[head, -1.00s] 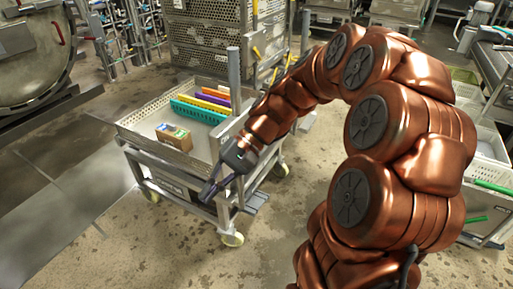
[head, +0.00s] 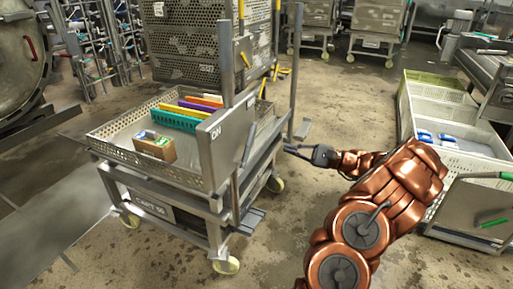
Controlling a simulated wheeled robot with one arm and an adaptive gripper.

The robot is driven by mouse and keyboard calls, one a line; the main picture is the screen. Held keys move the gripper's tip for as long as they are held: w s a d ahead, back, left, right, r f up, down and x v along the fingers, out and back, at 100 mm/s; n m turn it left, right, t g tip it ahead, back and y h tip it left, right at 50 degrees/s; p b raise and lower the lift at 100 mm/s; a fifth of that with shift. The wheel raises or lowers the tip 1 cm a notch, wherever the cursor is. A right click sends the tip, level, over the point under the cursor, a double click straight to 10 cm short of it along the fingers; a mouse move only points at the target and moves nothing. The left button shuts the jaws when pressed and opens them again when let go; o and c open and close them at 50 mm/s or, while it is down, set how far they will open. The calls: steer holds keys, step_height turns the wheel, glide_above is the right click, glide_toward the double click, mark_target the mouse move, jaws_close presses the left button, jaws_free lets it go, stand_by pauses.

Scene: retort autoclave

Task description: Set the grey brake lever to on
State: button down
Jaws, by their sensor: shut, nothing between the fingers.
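The cart (head: 157,212), marked CART 50, stands left of centre. An upright grey plate (head: 226,135) with partly legible lettering, possibly "ON", is at its right end. A flat grey pedal-like piece (head: 250,218) sticks out low at the near right corner. My gripper (head: 289,149) is shut and empty, pointing left beside the cart's right end. I cannot tell whether it touches the cart's frame.
The cart's tray (head: 112,147) holds a small box (head: 155,146) and a teal basket (head: 173,121) with coloured strips. A tall perforated stack (head: 190,40) stands behind. White crates (head: 473,165) stand at right. Wet floor (head: 340,85) is open between cart and crates.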

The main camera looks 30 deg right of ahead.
mark_target(249, 145)
steer(key=s+a+r+b+x, duration=0.1)
steer(key=b+x, duration=0.2)
steer(key=x, duration=0.6)
steer(key=shift+w+a+r+t+b, duration=0.15)
steer(key=shift+a+r+t+b, duration=0.15)
steer(key=shift+r+t, duration=0.15)
steer(key=shift+a, duration=0.1)
stand_by(0.5)
